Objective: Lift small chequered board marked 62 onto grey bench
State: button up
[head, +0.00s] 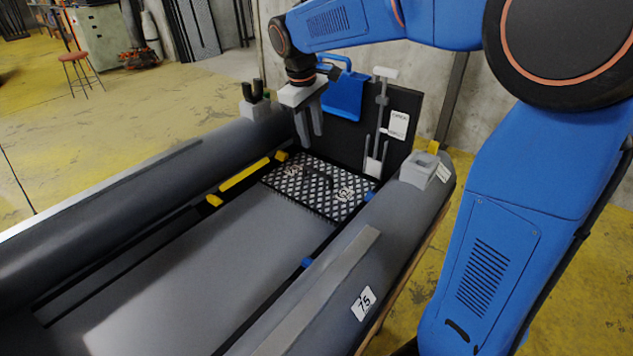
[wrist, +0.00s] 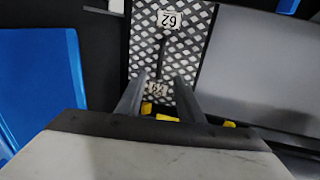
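The small chequered board (head: 296,193), black and white with labels at two ends, lies flat inside the boat near the dark transom. In the wrist view the board (wrist: 192,50) shows a "62" label and a thin dark bar, perhaps a handle, along its middle. My gripper (head: 309,140) points down above the board's far left part, apart from it. In the wrist view my gripper (wrist: 160,80) has its fingers spread and nothing between them is held. A flat grey surface (head: 200,265) fills the boat in front of the board; I cannot tell whether it is the grey bench.
Dark grey tubes flank the board; the right tube (head: 400,225) carries a label "75". The black transom (head: 345,125) stands behind, with a blue piece (head: 345,97) and a grey upright fitting (head: 379,125). A yellow bar (head: 245,175) lies left of the board. The grey surface is clear.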

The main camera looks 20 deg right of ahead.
aim_at(317, 171)
jog(key=f, duration=0.4)
jog(key=w+d+f, duration=0.1)
jog(key=f, duration=0.4)
jog(key=d+f, duration=0.1)
jog(key=f, duration=0.3)
jog(key=shift+w+f, duration=0.25)
jog(key=shift+w, duration=0.05)
grip_shut()
jog(key=shift+r, duration=0.1)
dwell(0.9)
